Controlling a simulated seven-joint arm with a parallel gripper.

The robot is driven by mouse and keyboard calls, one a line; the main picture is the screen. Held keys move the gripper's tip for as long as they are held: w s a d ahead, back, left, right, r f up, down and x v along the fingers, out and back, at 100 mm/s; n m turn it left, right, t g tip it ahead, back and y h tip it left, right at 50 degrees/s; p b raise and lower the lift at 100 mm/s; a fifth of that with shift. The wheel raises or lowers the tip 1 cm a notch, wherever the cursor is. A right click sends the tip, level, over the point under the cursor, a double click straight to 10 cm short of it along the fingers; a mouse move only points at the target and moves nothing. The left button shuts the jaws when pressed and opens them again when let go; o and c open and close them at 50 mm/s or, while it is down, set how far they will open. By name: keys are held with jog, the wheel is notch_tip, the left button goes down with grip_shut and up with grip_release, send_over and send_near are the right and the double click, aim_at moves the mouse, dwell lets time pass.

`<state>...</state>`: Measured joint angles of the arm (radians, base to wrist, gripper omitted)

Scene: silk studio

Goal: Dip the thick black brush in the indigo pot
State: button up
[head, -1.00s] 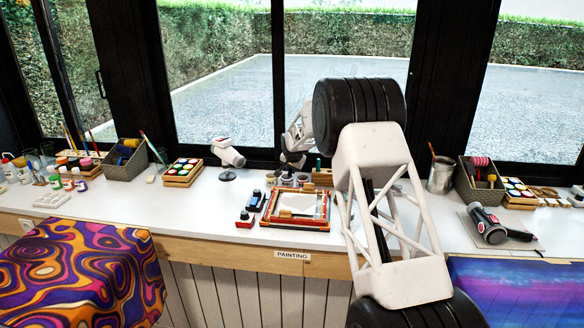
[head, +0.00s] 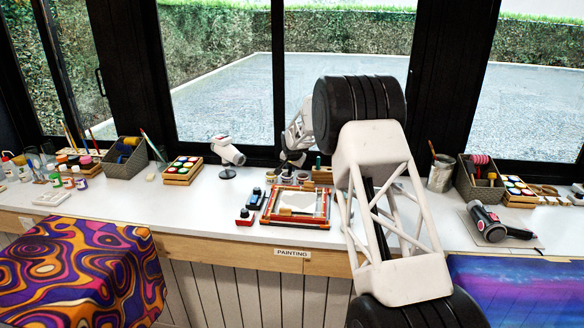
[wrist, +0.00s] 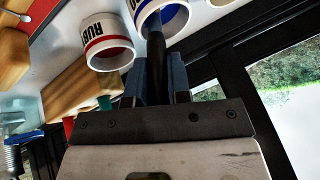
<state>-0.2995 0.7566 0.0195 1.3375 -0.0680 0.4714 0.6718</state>
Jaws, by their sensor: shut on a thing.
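The blue-banded white pot (wrist: 180,20), the indigo one by its colour, is at the top of the wrist view, cut off by the frame edge. My gripper (wrist: 157,75) is shut on the thick black brush (wrist: 155,55). The brush reaches from between the fingers to the pot's rim and overlaps its opening; I cannot tell how deep its tip sits. In the head view my gripper (head: 291,158) is small, above the pots (head: 286,178) behind the framed screen; the brush cannot be made out there.
The red-banded pot marked RUBY (wrist: 107,45) stands just left of the blue one. A wooden block (wrist: 85,90) lies beside it. The wooden frame (head: 296,206) and ink bottles (head: 250,205) are in front. Bare white counter (head: 205,210) lies to the left.

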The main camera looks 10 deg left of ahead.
jog(key=shift+r, duration=0.1)
dwell(0.4)
jog(key=shift+r, duration=3.2)
